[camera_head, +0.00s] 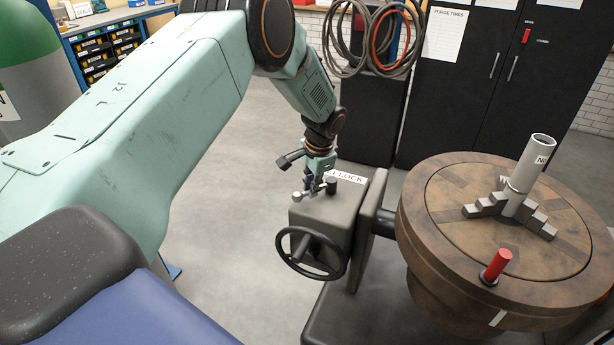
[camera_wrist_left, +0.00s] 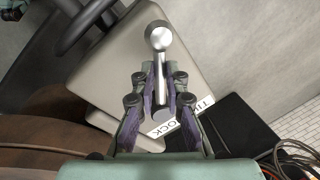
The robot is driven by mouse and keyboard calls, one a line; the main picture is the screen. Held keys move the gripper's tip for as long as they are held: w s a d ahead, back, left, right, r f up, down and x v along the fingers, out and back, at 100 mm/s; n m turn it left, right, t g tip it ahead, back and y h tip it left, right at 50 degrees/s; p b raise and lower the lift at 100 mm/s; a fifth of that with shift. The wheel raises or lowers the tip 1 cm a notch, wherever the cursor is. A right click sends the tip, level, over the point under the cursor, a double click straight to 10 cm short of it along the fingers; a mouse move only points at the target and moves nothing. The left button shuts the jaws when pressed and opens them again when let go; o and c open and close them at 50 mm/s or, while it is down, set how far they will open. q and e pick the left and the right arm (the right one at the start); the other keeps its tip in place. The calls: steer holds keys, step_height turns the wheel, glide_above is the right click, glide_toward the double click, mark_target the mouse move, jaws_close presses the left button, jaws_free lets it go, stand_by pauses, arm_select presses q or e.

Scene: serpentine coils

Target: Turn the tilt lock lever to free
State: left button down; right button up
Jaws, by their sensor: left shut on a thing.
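The tilt lock lever is a small metal lever with a ball end. It shows in the left wrist view (camera_wrist_left: 159,40) between my gripper's fingers, and its ball end shows in the head view (camera_head: 297,196). It sits on top of a grey gearbox (camera_head: 327,222) beside a white label (camera_head: 347,177) that partly reads "LOCK". My left gripper (camera_head: 318,178) reaches down from above. In the left wrist view its two purple-padded fingers (camera_wrist_left: 160,95) are shut on the lever's arm, with the ball beyond the fingertips.
A black handwheel (camera_head: 312,252) is on the gearbox's near face. A round brown turntable (camera_head: 440,205) stands to the right, bearing a grey upright pipe (camera_head: 528,165) and a red-capped peg (camera_head: 496,265). Hoses hang on a dark stand behind. Grey floor left of the gearbox is clear.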

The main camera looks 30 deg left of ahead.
arm_select(q)
steer(key=d+n, duration=0.2)
steer(key=n, duration=0.1)
steer(key=shift+r+n, duration=0.2)
steer(key=shift+n, duration=0.1)
steer(key=shift+w+d+n+g, duration=0.1)
steer(key=shift+d+n+g, duration=0.15)
steer(key=shift+d+n, duration=0.45)
steer(key=shift+w+d+n+g, duration=0.1)
steer(key=shift+d+n+g, duration=0.15)
steer(key=shift+n, duration=0.75)
steer(key=shift+r, duration=0.1)
steer(key=c, duration=1.8)
jaws_free()
steer(key=o, duration=0.4)
steer(key=shift+s+d, duration=0.15)
steer(key=shift+o, duration=0.2)
steer(key=shift+f, duration=0.2)
steer(key=shift+r, duration=0.2)
step_height(320, 180, up, 11)
steer(key=d, duration=0.2)
steer(key=shift+w+r, duration=0.2)
